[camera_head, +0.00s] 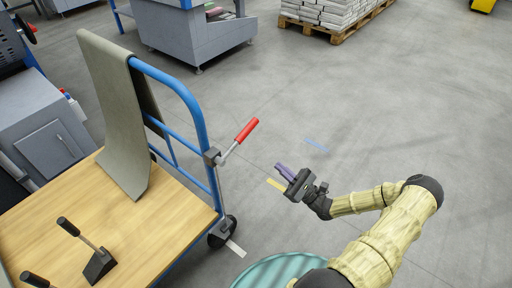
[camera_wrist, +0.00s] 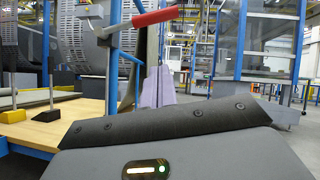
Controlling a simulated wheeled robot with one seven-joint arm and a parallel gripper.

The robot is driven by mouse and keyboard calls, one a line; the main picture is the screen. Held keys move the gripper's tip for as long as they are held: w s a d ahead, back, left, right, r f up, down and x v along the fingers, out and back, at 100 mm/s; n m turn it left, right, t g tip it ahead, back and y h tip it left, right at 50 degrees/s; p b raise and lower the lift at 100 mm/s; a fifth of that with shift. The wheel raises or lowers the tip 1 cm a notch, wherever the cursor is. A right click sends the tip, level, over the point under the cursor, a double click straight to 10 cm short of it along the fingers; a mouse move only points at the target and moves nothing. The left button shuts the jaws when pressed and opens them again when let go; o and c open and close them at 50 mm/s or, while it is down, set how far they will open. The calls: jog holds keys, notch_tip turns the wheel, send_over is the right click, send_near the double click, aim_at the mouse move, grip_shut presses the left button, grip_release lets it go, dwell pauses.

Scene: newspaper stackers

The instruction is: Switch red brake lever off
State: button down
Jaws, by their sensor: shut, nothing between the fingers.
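The red brake lever (camera_head: 246,130) has a red grip on a metal rod and is mounted on the blue frame of a cart. Its rod slants up and to the right from a dark clamp (camera_head: 212,157) on the frame. In the wrist view the red lever (camera_wrist: 155,17) crosses the upper middle, tilted up to the right. My gripper (camera_head: 281,169) has purple fingers, shut with nothing between them. It is to the right of and below the lever in the head view, apart from it. In the wrist view my gripper (camera_wrist: 158,84) shows below the lever's red grip.
The cart has a wooden deck (camera_head: 165,222), a blue rail (camera_head: 192,103) and a draped grey-green cloth (camera_head: 115,110). Black-handled levers (camera_head: 100,264) stand on the deck. A teal round object (camera_head: 262,275) is at the bottom. Open grey floor (camera_head: 400,120) lies to the right.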

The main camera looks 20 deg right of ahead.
aim_at(239, 140)
jog(key=shift+a+r, duration=0.1)
jog(key=s+r+b+x, duration=0.1)
jog(key=r+b+x, duration=0.1)
jog(key=x, duration=1)
jog(key=shift+r+b, duration=0.25)
jog(key=shift+b, duration=0.35)
